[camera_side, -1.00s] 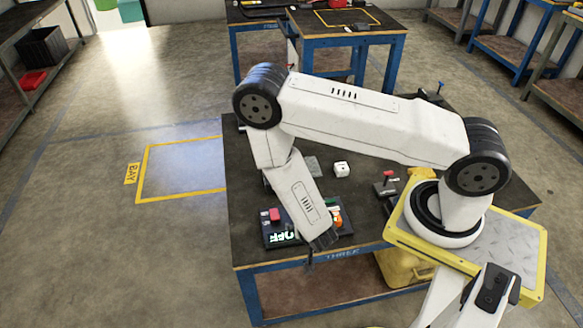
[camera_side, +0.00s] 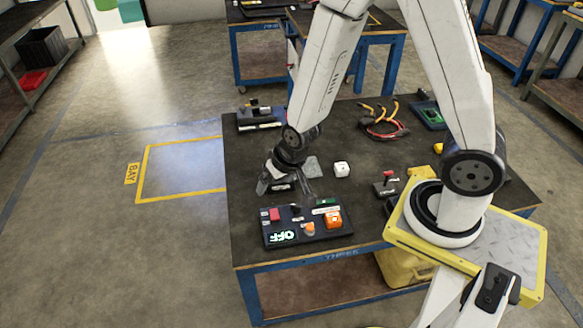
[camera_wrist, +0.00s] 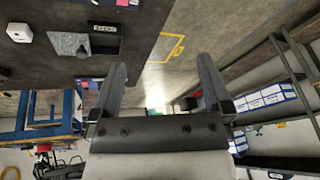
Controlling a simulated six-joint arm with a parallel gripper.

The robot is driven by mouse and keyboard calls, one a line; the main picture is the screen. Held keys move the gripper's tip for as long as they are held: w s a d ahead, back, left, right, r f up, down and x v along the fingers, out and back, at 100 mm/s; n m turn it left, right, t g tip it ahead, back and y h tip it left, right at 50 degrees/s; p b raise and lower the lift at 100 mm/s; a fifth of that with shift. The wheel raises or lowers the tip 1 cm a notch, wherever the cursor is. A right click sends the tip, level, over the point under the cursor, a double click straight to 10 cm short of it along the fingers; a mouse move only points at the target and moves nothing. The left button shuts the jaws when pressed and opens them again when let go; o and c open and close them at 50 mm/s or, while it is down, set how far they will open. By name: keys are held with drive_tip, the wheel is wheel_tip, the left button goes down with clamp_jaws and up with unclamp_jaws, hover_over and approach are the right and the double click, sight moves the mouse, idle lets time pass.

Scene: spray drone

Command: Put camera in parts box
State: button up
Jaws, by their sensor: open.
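A small white block with a dark spot (camera_side: 342,169) stands on the dark bench; it may be the camera, but I cannot tell for sure. It also shows at the upper left of the wrist view (camera_wrist: 18,33). A dark open-topped box with a white label (camera_wrist: 106,40) lies beside a grey plate (camera_wrist: 70,43) in the wrist view; whether it is the parts box is unclear. My gripper (camera_side: 287,194) is open, left of the white block and behind the control panel. In the wrist view, nothing shows between its fingers (camera_wrist: 162,68).
A control panel with an OFF display (camera_side: 306,226) sits at the bench's front left. A joystick unit (camera_side: 386,184) stands right of the white block. Cables (camera_side: 384,122) lie farther back, and a dark labelled unit (camera_side: 260,117) sits at the back left.

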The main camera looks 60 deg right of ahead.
drive_tip(key=s+d+r+n+g, duration=0.1)
drive_tip(key=s+d+r+n, duration=0.2)
drive_tip(key=r, duration=0.6)
drive_tip(key=shift+s+d+r+n+g, duration=0.15)
drive_tip(key=shift+s+n+g, duration=0.2)
drive_tip(key=shift+s, duration=0.9)
drive_tip(key=shift+w+d, duration=0.1)
drive_tip(key=n+g, duration=0.3)
drive_tip(key=n, duration=0.6)
hover_over(335, 215)
drive_tip(key=shift+t, duration=0.25)
drive_tip(key=f, duration=2.5)
drive_tip(key=shift+w+f, duration=0.2)
drive_tip(key=shift+w, duration=0.05)
drive_tip(key=shift+s+f, duration=0.25)
drive_tip(key=shift+f, duration=0.15)
